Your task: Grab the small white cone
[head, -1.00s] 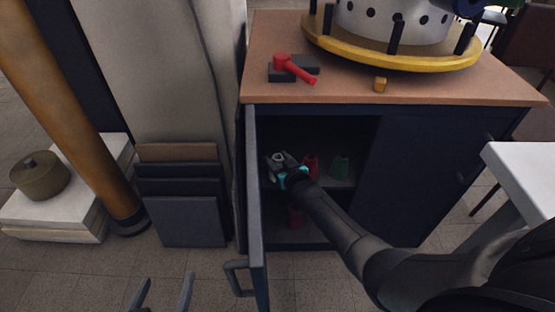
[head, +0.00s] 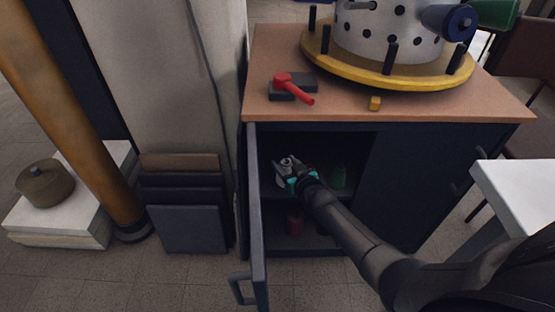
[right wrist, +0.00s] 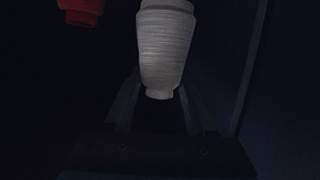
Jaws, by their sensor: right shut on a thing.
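The small white cone (right wrist: 165,48) is a ribbed, spool-like piece, upright between the fingers of my right gripper (right wrist: 157,100) in the right wrist view. In the head view my right gripper (head: 285,170) reaches into the open, dark cabinet (head: 420,185) at upper-shelf height. It is shut on the white cone, which shows there as a small pale shape (head: 286,161), partly covered by the fingers. I cannot tell whether the cone touches the shelf. My left gripper is out of view.
Part of a red piece (right wrist: 80,10) shows in the right wrist view. The open cabinet door (head: 257,220) stands close on the left.

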